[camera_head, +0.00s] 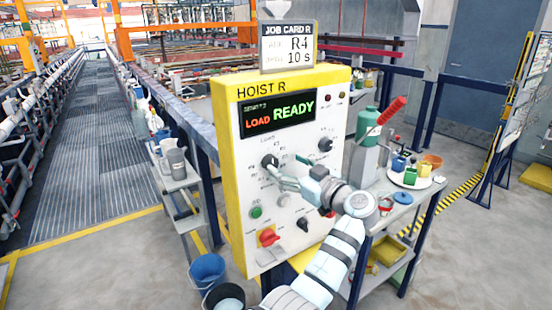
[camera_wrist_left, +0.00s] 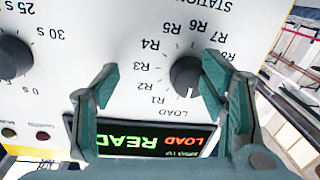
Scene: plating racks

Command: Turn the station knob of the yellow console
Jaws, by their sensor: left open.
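The yellow console (camera_head: 232,190) stands in the middle of the head view, its pale front labelled HOIST R. Its lit display (camera_head: 277,115) reads LOAD in red and READY in green. The dark station knob (camera_head: 269,160) is on the upper left of the panel; in the wrist view the knob (camera_wrist_left: 187,76) is ringed by LOAD and R labels. My left gripper (camera_head: 283,180) is open at the panel. In the wrist view its fingers (camera_wrist_left: 160,85) lie either side of the knob, the right finger closer. My right gripper is out of view.
A second knob (camera_head: 325,145) with a seconds scale sits right of the station knob. A red switch (camera_head: 267,237) and green button (camera_head: 256,212) are lower. A job card (camera_head: 288,47) above reads R4, 10 s. A cluttered side table (camera_head: 400,210) stands right.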

